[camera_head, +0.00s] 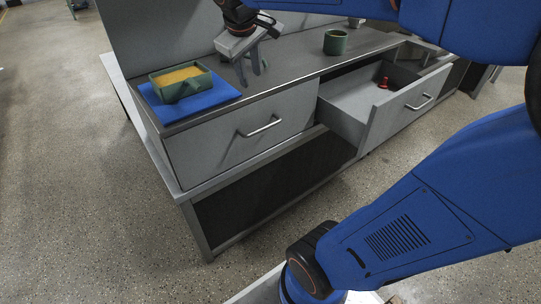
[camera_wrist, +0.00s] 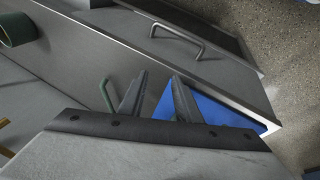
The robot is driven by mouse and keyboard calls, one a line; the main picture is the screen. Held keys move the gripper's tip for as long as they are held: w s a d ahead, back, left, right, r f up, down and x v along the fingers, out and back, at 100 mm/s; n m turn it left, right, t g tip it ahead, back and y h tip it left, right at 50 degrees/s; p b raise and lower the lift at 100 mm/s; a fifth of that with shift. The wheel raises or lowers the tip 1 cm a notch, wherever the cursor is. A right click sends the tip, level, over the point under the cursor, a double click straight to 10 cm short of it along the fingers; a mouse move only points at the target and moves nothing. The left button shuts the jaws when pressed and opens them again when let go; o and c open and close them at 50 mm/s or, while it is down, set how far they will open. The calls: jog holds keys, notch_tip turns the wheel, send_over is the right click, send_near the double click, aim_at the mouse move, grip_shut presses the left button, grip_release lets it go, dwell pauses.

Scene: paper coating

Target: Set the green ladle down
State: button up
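A thin green hooked piece (camera_wrist: 106,96), which looks like the green ladle's handle end, shows beside my left finger in the wrist view. The rest of it is hidden behind my gripper, and I cannot make the ladle out in the head view. My gripper (camera_head: 252,72) is low over the grey counter, right of the blue mat (camera_head: 212,98). In the wrist view its fingers (camera_wrist: 159,80) stand apart with nothing visible between them. A green tray (camera_head: 205,78) with yellow contents sits on the mat.
A green mug (camera_head: 335,42) stands on the counter (camera_head: 290,72) to the right; it also shows in the wrist view (camera_wrist: 16,28). An open drawer (camera_head: 345,108) holds a small red object (camera_head: 383,84). A closed drawer (camera_head: 225,150) lies below the mat.

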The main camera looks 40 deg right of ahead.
jog(key=s+a+f+m+y, duration=0.1)
jog(key=s+a+f, duration=0.2)
jog(key=s+f, duration=0.3)
jog(key=s+a+f+m+t+y, duration=0.1)
jog(key=s+a+f+y, duration=0.1)
jog(key=s+f, duration=0.5)
jog(key=s+a, duration=0.1)
jog(key=s, duration=0.4)
jog(key=shift+s+a+m, duration=0.15)
jog(key=shift+s+m, duration=0.05)
jog(key=shift+m, duration=0.2)
